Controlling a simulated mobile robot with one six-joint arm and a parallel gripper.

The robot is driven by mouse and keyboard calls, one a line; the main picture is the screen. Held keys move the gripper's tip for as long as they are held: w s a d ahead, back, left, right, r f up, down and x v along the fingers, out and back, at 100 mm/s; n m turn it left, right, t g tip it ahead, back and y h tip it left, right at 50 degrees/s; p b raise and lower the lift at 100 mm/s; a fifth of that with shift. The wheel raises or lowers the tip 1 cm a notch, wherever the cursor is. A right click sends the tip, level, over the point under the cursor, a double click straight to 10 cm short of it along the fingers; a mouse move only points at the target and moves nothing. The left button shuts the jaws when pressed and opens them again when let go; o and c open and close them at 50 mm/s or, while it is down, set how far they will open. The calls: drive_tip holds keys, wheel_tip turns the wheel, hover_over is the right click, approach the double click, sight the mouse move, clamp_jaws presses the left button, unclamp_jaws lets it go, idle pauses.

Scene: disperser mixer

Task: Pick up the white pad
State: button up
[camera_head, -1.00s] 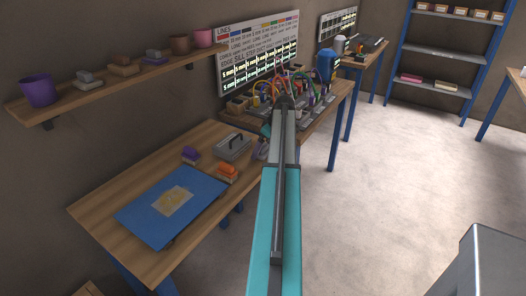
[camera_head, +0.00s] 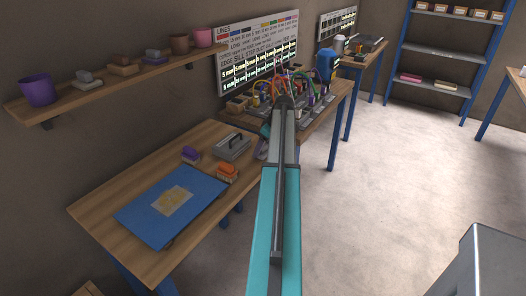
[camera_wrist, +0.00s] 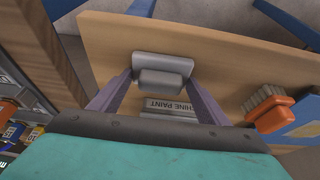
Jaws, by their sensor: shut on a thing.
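The white pad (camera_wrist: 163,63), a pale grey block with a smaller block on it, sits between the two fingers of my gripper (camera_wrist: 159,76) in the wrist view. The fingers are shut on it, one at each side, over the wooden table (camera_wrist: 225,55). I cannot tell whether the pad touches the tabletop. In the head view my arm hides most of the gripper and the pad.
On the table (camera_head: 110,205) are a blue mat (camera_head: 135,215) with a tan sheet, an orange brush (camera_head: 228,170), a purple brush (camera_head: 190,153) and a grey box (camera_head: 232,147). A wall shelf (camera_head: 135,74) holds cups and pads. Cabled equipment stands beyond.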

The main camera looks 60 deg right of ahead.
sight(265, 146)
drive_tip(key=shift+r, duration=0.2)
drive_tip(key=shift+r+b, duration=0.3)
drive_tip(key=shift+r, duration=0.15)
drive_tip(key=shift+b+v, duration=0.6)
drive_tip(key=shift+v, duration=0.65)
drive_tip(key=s+d+r+b, duration=0.1)
drive_tip(key=s+b, duration=0.1)
drive_tip(key=s, duration=1.3)
drive_tip(key=shift+d+r+b, duration=0.25)
drive_tip(key=shift+b, duration=0.15)
drive_tip(key=o, duration=0.5)
drive_tip(key=shift+c, duration=0.2)
drive_tip(key=c, duration=0.3)
drive_tip(key=shift+s, duration=0.15)
